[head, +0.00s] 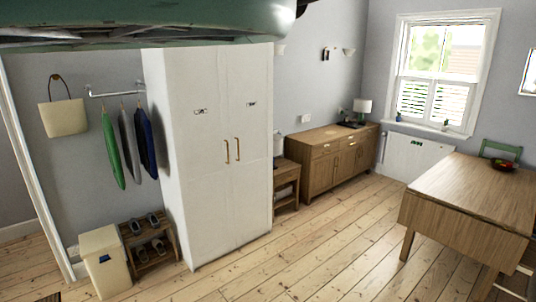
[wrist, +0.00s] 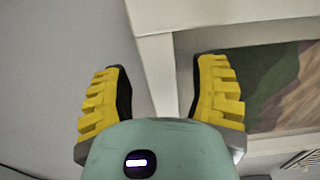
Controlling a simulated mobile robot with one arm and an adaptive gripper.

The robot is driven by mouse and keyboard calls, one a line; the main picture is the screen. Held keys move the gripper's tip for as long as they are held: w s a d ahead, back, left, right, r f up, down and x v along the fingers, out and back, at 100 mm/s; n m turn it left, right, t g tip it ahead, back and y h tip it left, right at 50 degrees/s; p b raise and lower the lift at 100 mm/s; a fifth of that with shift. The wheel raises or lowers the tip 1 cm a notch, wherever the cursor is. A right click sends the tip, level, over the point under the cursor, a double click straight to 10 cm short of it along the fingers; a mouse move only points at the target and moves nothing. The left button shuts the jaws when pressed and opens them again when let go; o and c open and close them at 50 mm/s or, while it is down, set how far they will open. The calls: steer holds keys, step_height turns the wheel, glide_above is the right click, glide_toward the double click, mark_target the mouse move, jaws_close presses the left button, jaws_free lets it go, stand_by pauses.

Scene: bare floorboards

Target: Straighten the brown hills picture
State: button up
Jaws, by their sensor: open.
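In the wrist view my gripper (wrist: 164,66) is open, with its two yellow ribbed fingers apart. A picture in a pale frame (wrist: 158,72) fills the upper right there; brown and green paint (wrist: 285,85) shows inside it. I take it for the brown hills picture, though only its left part is in view. The frame's left edge runs between the fingers and leans in this view. The left finger is over grey wall, and the right finger overlaps the frame's left border. I cannot tell whether either finger touches it. In the head view my gripper is out of sight.
A tall white wardrobe (head: 210,150) stands left of centre, beside hanging clothes and a shoe rack (head: 150,247). A wooden sideboard (head: 325,158) is at the back wall, and a wooden table (head: 475,190) at right. Floorboards (head: 335,240) between them are clear.

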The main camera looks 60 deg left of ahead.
steer(key=shift+a, duration=0.1)
steer(key=a, duration=1.2)
steer(key=shift+s, duration=0.4)
steer(key=shift+d, duration=0.1)
